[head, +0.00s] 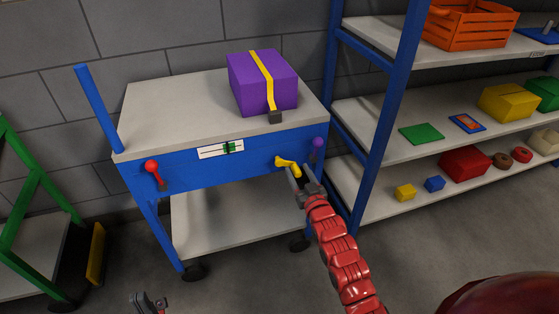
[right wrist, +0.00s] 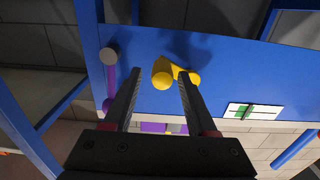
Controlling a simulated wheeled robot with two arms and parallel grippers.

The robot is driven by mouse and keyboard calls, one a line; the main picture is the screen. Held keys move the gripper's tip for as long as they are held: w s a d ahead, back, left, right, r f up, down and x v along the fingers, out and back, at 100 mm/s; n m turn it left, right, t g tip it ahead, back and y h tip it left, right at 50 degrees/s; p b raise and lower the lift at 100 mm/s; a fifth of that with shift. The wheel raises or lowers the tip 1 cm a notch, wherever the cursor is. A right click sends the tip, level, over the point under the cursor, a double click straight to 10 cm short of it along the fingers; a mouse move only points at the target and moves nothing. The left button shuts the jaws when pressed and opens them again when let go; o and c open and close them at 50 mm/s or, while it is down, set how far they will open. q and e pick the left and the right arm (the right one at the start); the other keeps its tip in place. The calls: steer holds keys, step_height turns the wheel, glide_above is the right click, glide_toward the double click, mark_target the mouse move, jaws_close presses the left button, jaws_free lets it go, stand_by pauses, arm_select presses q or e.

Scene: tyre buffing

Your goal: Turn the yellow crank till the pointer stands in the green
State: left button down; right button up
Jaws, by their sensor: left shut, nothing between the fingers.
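The yellow crank (head: 287,164) is on the blue front panel of the cart, right of the white gauge (head: 208,152). The gauge has a green zone (head: 236,147) right of its middle, with a dark pointer at or close to it; I cannot tell exactly where it stands. My right gripper (head: 297,168) is at the crank. In the right wrist view its open fingers (right wrist: 160,78) stand on either side of the crank's yellow handle (right wrist: 162,74), with gaps visible. The gauge also shows there (right wrist: 252,111). My left gripper (head: 148,301) is shut and empty at the bottom edge.
A red crank (head: 152,167) sits left on the panel; a purple one (head: 317,146) is close right of the yellow crank. A purple box (head: 250,85) with a yellow strap stands on the cart top (head: 160,108). A blue-posted shelf (head: 350,110) stands at the right.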

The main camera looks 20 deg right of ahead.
steer(key=shift+s+r+p, duration=0.1)
steer(key=shift+s+p, duration=0.3)
steer(key=s+p, duration=0.2)
steer(key=s, duration=0.3)
steer(key=shift+d, duration=0.1)
steer(key=shift+s, duration=0.1)
